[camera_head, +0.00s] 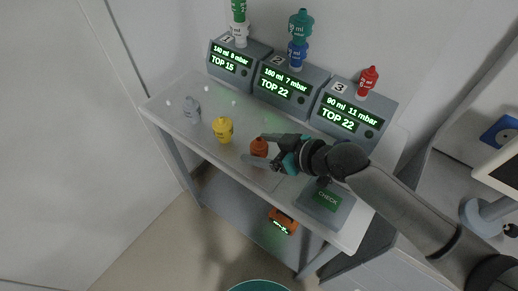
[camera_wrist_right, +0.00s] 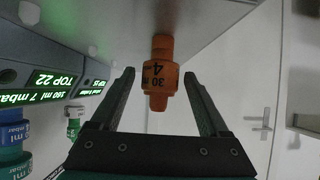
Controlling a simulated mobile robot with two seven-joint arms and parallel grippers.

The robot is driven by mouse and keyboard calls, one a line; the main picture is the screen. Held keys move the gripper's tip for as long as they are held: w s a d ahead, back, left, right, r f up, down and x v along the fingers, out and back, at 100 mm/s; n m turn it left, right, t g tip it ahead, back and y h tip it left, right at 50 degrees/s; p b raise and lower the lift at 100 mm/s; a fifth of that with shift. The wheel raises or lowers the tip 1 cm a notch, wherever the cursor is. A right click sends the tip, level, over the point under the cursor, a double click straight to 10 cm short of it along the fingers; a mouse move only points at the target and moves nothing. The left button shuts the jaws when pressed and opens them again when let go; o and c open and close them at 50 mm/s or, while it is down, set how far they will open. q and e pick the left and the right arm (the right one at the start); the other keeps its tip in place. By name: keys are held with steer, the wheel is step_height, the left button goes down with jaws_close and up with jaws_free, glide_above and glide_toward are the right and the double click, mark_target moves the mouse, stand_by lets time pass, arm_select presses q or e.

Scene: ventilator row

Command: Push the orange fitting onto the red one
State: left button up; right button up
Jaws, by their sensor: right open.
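The orange fitting (camera_head: 259,147) stands on the grey bench, in front of ventilator 2. My right gripper (camera_head: 256,150) is open around it, one finger on each side. In the right wrist view the orange fitting (camera_wrist_right: 159,75), with dark print on it, is between the two open fingers (camera_wrist_right: 160,78), with a visible gap on both sides. The red fitting (camera_head: 367,82) stands upright on top of ventilator 3 (camera_head: 347,120), by its number label, with nothing on top of it. My left gripper is in neither view.
Yellow (camera_head: 223,129) and grey (camera_head: 191,110) fittings stand left on the bench (camera_head: 165,100). Ventilator 1 (camera_head: 233,65) bears white and green fittings; ventilator 2 (camera_head: 285,85) bears blue and teal ones. A CHECK box (camera_head: 326,200) is at the right. An orange device (camera_head: 283,221) is below.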

mark_target(260, 139)
stand_by(0.6)
steer(key=shift+c, duration=0.5)
jaws_close()
stand_by(0.3)
steer(key=shift+r+p, duration=0.15)
steer(key=shift+p, duration=0.2)
stand_by(0.4)
steer(key=shift+r+p, duration=1.4)
steer(key=shift+p, duration=0.15)
steer(key=shift+w, duration=0.1)
